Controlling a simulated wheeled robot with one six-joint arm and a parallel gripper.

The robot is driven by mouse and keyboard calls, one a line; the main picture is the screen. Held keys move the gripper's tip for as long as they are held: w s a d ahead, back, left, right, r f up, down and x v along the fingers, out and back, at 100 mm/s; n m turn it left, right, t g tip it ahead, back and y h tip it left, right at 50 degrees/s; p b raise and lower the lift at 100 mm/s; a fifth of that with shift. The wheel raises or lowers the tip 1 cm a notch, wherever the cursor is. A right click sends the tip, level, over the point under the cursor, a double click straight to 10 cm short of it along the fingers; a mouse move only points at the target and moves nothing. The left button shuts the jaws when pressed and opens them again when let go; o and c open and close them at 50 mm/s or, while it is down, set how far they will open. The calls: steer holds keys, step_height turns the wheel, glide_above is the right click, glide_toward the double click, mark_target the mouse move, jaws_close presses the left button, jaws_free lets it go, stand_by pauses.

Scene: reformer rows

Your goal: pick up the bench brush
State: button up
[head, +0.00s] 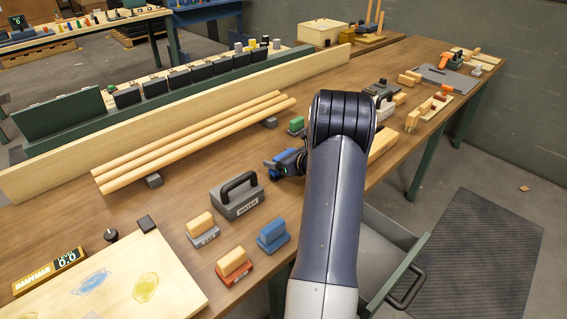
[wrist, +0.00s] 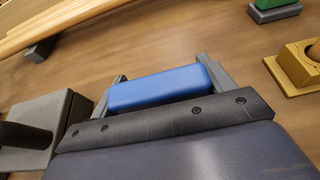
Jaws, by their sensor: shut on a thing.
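My gripper (wrist: 162,74) is shut on a smooth blue bar-shaped thing (wrist: 155,88), with one grey finger at each end of it. In the head view my gripper (head: 290,161) is low over the middle of the bench, and a bit of blue (head: 271,165) shows at its tip. No bristles show on the blue bar and its underside is hidden, so I cannot tell whether it is the bench brush. I also cannot tell whether it touches the bench. My arm hides part of the bench behind it.
A grey block with a black handle (head: 238,195) stands near my gripper on the left. Three wooden rods (head: 190,143) lie on supports behind it. A green block (head: 297,124) stands further back. Blue (head: 272,236), orange (head: 234,265) and tan-topped (head: 201,229) blocks stand in front.

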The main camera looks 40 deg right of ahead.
steer(key=shift+r, duration=0.15)
step_height(320, 180, up, 10)
stand_by(0.3)
steer(key=shift+f, duration=0.25)
